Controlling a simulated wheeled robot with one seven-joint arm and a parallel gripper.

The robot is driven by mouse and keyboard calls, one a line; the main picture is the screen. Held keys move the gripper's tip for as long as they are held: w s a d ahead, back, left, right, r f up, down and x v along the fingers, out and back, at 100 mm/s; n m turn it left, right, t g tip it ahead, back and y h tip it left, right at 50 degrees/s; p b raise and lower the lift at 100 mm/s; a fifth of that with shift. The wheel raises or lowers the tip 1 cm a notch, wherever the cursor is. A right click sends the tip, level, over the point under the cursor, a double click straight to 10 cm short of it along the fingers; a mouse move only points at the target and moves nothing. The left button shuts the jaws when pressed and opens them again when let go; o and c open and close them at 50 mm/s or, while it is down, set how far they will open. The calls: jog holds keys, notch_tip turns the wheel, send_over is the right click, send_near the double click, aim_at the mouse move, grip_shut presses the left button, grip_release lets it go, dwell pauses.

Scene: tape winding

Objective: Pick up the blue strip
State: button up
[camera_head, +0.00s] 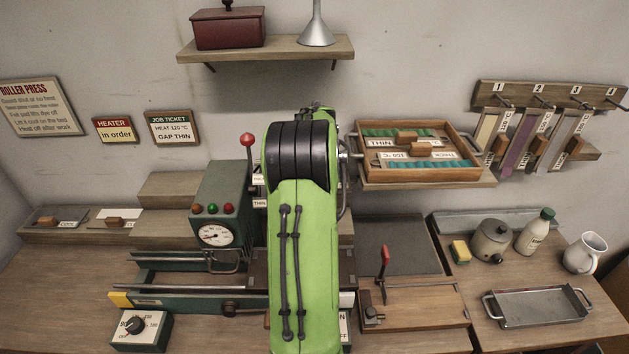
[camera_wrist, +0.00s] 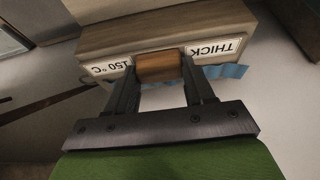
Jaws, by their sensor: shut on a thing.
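In the wrist view, my gripper (camera_wrist: 159,72) is shut on a wooden block (camera_wrist: 158,65), with one finger on each side. A blue strip (camera_wrist: 233,71) shows behind and to the right of the fingers. White labels reading "THICK" (camera_wrist: 214,48) and "150 °C" (camera_wrist: 110,68) flank the block. A wooden ledge (camera_wrist: 165,25) lies just beyond the labels; I cannot tell whether the strip touches it. In the head view, my green arm hides the gripper and the blue strip.
A roller press with a dial (camera_head: 215,236) stands left of my arm. A red-handled lever (camera_head: 384,262), a metal tray (camera_head: 536,308) and jars occupy the right bench.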

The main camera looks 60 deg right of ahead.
jog(key=shift+c, duration=0.8)
jog(key=shift+r, duration=0.15)
